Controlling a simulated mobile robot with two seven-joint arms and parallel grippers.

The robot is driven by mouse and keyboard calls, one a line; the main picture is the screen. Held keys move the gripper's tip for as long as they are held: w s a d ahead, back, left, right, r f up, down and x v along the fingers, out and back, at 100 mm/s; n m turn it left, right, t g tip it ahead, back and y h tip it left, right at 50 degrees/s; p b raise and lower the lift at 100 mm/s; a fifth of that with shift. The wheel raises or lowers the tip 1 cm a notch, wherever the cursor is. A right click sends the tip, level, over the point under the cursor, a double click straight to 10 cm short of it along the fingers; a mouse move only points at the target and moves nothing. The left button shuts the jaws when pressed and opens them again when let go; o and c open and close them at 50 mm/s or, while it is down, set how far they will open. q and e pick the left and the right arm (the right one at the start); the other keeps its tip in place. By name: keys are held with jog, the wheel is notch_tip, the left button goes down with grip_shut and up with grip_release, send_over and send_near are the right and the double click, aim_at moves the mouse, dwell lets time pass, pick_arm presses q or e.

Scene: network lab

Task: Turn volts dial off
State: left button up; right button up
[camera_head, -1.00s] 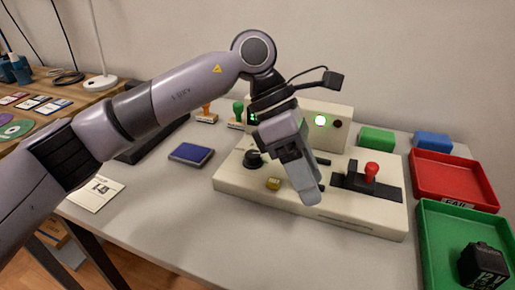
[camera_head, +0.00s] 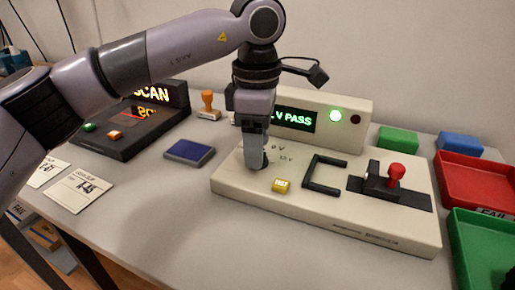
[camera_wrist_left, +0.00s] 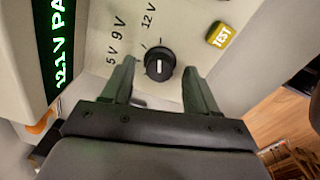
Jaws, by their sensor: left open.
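The volts dial (camera_wrist_left: 160,63) is a black round knob with a white pointer line, on the cream tester (camera_head: 330,218). In the left wrist view, 5 V, 9 V and 12 V labels lie around it. My left gripper (camera_wrist_left: 159,66) is open, with one finger on each side of the dial; I cannot tell whether they touch it. In the head view my left gripper (camera_head: 255,165) points down over the dial and hides most of it. The tester's display (camera_head: 294,119) shows green text ending in "V PASS".
A yellow TEST button (camera_head: 281,186) sits close to the dial. A black bracket (camera_head: 323,188) and a red-knobbed lever (camera_head: 396,173) are to its right. A blue pad (camera_head: 189,152) and a scanner (camera_head: 130,130) are left. Red (camera_head: 480,180) and green (camera_head: 470,250) trays are at the right.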

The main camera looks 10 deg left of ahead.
pick_arm(q)
jog(key=shift+f, duration=0.4)
jog(key=c, duration=1)
jog(key=shift+c, duration=0.2)
